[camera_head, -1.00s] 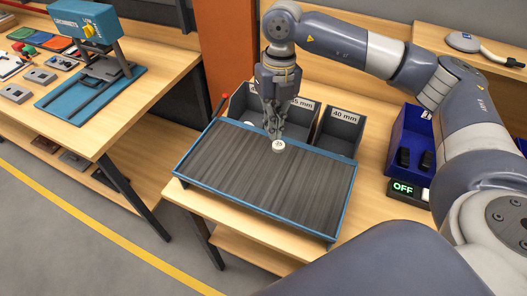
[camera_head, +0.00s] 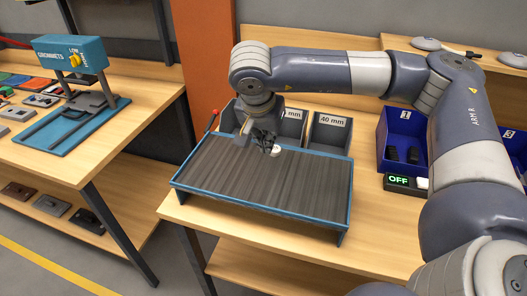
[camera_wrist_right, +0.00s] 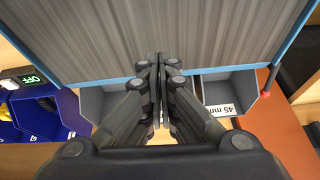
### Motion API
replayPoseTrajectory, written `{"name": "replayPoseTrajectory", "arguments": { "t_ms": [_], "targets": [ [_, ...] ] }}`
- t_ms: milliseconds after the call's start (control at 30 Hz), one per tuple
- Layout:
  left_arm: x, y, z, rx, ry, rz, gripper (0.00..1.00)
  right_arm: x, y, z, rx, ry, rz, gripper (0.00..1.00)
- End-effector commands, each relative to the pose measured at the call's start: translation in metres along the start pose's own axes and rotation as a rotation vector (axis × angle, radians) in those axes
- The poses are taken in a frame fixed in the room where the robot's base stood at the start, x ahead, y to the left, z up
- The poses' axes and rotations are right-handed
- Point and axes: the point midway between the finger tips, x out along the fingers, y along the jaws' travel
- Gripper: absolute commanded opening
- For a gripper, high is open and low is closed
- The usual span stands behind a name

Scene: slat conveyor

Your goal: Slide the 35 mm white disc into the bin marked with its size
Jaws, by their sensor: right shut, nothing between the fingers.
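The white disc (camera_head: 276,152) lies on the slat conveyor (camera_head: 260,178) by its far edge, close to the bins. My right gripper (camera_head: 264,144) is shut and empty, low over the same edge, with its fingers right beside the disc; I cannot tell if they touch it. The wrist view shows the closed fingers (camera_wrist_right: 160,75) over the rim, and the disc cannot be made out there. Behind the conveyor stand grey bins: the right one (camera_head: 330,134) reads 40 mm, the middle one (camera_head: 292,128) has a partly hidden label. In the wrist view one bin (camera_wrist_right: 215,88) reads 45 mm. My left gripper is out of view.
A blue bin (camera_head: 397,128) with dark parts stands to the right, by a switch box (camera_head: 400,181) showing a green OFF. A red-knobbed lever (camera_head: 214,113) rises at the conveyor's left corner. A grommet press (camera_head: 75,57) stands on the left bench. The conveyor's near part is clear.

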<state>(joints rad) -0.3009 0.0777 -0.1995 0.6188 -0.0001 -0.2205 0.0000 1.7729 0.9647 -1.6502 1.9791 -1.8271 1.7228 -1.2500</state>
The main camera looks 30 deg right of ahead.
Motion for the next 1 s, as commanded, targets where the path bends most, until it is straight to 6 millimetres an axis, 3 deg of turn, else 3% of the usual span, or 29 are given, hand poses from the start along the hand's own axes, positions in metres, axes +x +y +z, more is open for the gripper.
{"name": "replayPoseTrajectory", "arguments": {
  "t_ms": [167, 500, 1000],
  "targets": [
    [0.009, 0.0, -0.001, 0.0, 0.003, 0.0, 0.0, 0.013, 0.001, 0.0, -0.055, 0.01, 0.002, 0.0],
    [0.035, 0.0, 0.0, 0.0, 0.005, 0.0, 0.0, 0.064, 0.001, -0.001, -0.052, 0.01, 0.001, 0.0],
    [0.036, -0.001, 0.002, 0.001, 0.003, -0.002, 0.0, 0.071, 0.001, -0.003, -0.051, 0.009, 0.0, 0.0]
  ]
}}
